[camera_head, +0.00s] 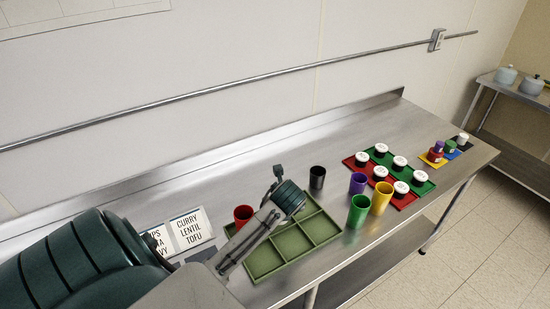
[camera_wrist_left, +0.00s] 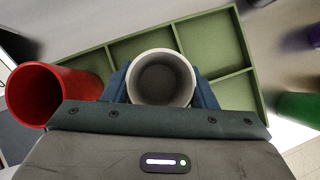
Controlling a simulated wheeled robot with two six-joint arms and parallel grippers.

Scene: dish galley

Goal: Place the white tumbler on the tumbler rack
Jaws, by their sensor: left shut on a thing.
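The white tumbler (camera_wrist_left: 160,78) sits upright between the blue fingers of my left gripper (camera_wrist_left: 165,92) in the left wrist view, and I look down into its open mouth. The gripper is shut on it. The green tumbler rack (camera_wrist_left: 196,36) with several square compartments lies beneath. There the arm hides the tumbler. I cannot tell how high its base is above the rack. My right gripper is in neither view.
A red tumbler (camera_head: 242,213) stands at the rack's left end, close to the gripper. A black tumbler (camera_head: 317,177) is behind the rack; purple (camera_head: 357,183), green (camera_head: 359,210) and yellow (camera_head: 381,197) ones stand right. A label sign (camera_head: 188,231) is left. Red and green trays lie further right.

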